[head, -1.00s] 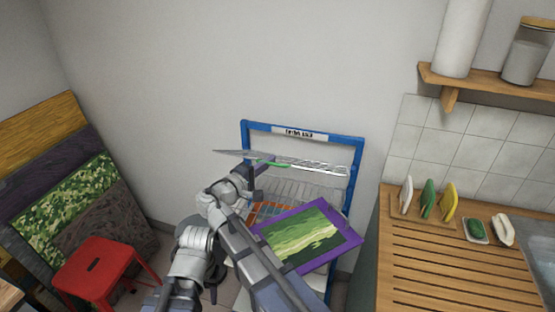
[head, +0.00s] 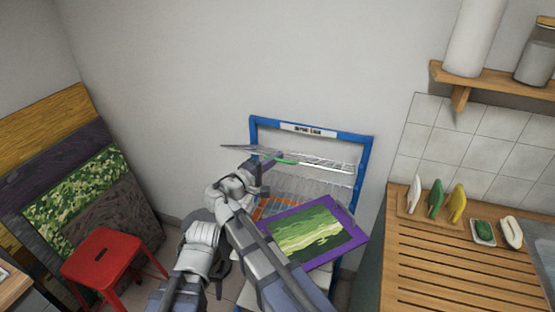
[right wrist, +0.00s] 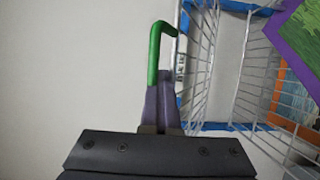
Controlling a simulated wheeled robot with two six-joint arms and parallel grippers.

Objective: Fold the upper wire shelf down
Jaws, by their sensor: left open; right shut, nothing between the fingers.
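The upper wire shelf (head: 325,164) juts out from the blue rack (head: 363,160), seen nearly edge-on in the head view. A green bent bar (head: 285,161) is at its edge. My right gripper (head: 268,162) is at the shelf, partly hidden by its own arm. In the right wrist view its purple fingers (right wrist: 163,103) are shut with nothing between them. The green bar (right wrist: 154,55) runs up from beside the fingertips and bends towards the shelf wires (right wrist: 203,60). Contact with the fingers is unclear. My left gripper cannot be made out.
A purple-framed green picture (head: 315,232) leans at the rack's lower front. A red stool (head: 103,255) and leaning boards (head: 75,185) stand at left. A slatted wooden counter (head: 440,270) with brushes is at right, below a wall shelf (head: 500,78). The wall above the rack is bare.

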